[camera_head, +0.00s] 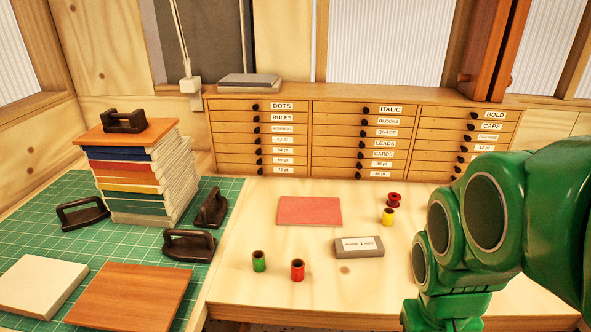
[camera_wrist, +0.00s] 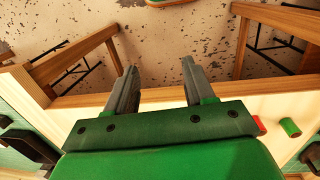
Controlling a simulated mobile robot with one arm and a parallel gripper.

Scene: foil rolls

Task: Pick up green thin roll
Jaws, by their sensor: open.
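The green thin roll (camera_head: 259,261) stands upright on the pale wooden table, left of a red roll (camera_head: 297,270). In the wrist view the green roll (camera_wrist: 290,127) shows at the right, outside and apart from my fingers, with the red roll (camera_wrist: 258,124) partly hidden behind my gripper body. My gripper (camera_wrist: 160,78) is open and empty, its two fingers spread beside the table's edge with floor beyond. My green arm covers the right of the head view, where the fingers do not show.
A grey labelled block (camera_head: 358,247), pink pad (camera_head: 309,211), yellow roll (camera_head: 388,217) and dark red spool (camera_head: 394,200) are on the table. A green cutting mat (camera_head: 95,255) with books and dark-handled weights lies left. A drawer cabinet (camera_head: 365,140) stands behind.

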